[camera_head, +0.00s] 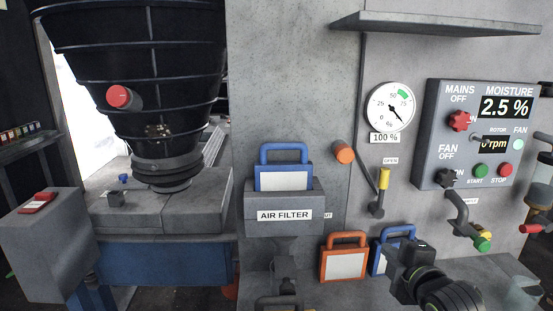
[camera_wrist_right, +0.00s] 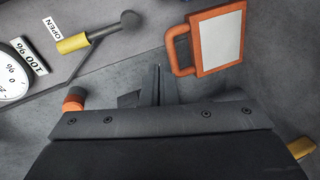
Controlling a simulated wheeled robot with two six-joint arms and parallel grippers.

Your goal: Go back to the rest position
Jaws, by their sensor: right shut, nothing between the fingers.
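My right gripper (camera_head: 405,262) comes in from the lower right of the head view, in front of the blue-framed filter (camera_head: 378,262). In the right wrist view its fingers (camera_wrist_right: 157,88) are shut with nothing between them. The orange-framed filter (camera_head: 344,258) stands just left of it on the ledge; it also shows in the right wrist view (camera_wrist_right: 217,40), apart from the fingers. Another blue-framed filter (camera_head: 284,178) sits in the holder labelled AIR FILTER (camera_head: 260,215). My left gripper is in neither view.
A control panel (camera_head: 432,130) with knobs and buttons is on the wall at right, above my right arm. A yellow-handled lever (camera_head: 383,180) and a round gauge (camera_head: 391,106) are left of it. A shelf (camera_head: 440,22) juts out above. A large dark vessel (camera_head: 150,60) stands at left.

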